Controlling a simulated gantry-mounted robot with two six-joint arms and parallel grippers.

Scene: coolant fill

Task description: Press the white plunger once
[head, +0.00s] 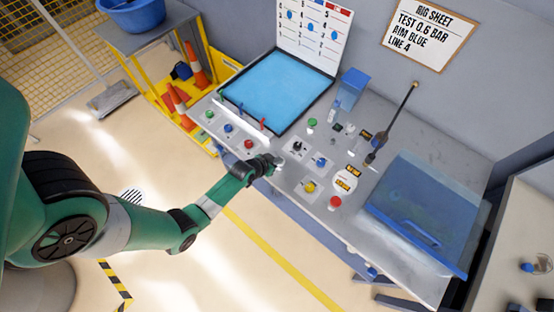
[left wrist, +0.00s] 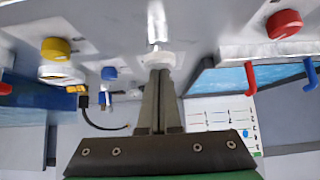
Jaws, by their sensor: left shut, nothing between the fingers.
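The white plunger (left wrist: 158,59) shows in the left wrist view as a round white cap right at my fingertips, with a bright metallic part beyond it. My left gripper (left wrist: 159,74) is shut, with its two fingers side by side and nothing between them. Its tips overlap the cap's edge in the picture; I cannot tell whether they touch it. In the head view my left gripper (head: 276,162) is at the front edge of the grey bench and largely hides the plunger. My right gripper is not in view.
Near the gripper are a black knob (head: 298,146), a blue knob (head: 321,162), a yellow knob (head: 310,187) and a red knob (head: 335,201). A panel with green, blue and red knobs (head: 228,128) lies left. A blue translucent lid (head: 425,205) is right.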

